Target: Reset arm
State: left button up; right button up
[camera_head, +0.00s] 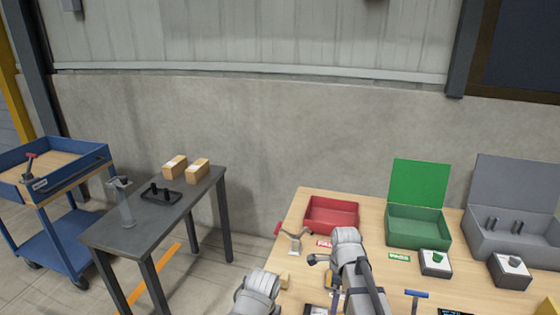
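Two grey arm parts of mine show at the bottom of the head view, one left of the centre and one right of it, over the near part of the wooden table (425,273). The right-hand one rises higher and hides part of the tabletop. I cannot make out the fingertips of either gripper, so I cannot see whether they hold anything.
The wooden table bears a red bin (331,214), an open green box (418,222), an open grey box (512,232) and two button boxes (435,263) (511,272). At left stand a dark table (150,215) with two cartons (197,171) and a blue cart (60,205).

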pick_arm(q)
notch_tip(320, 180, down, 10)
jog(key=b, duration=0.9)
pick_arm(e)
notch_tip(320, 180, down, 10)
jog(key=shift+f, duration=0.1)
pick_arm(q)
notch_tip(320, 180, up, 10)
jog(key=a+p, duration=0.1)
jog(key=p, duration=0.8)
jog(key=shift+s+p, duration=0.2)
jog(key=shift+p, duration=0.2)
pick_arm(e)
notch_tip(320, 180, up, 10)
jog(key=shift+s+a, duration=0.15)
jog(key=shift+s, duration=0.05)
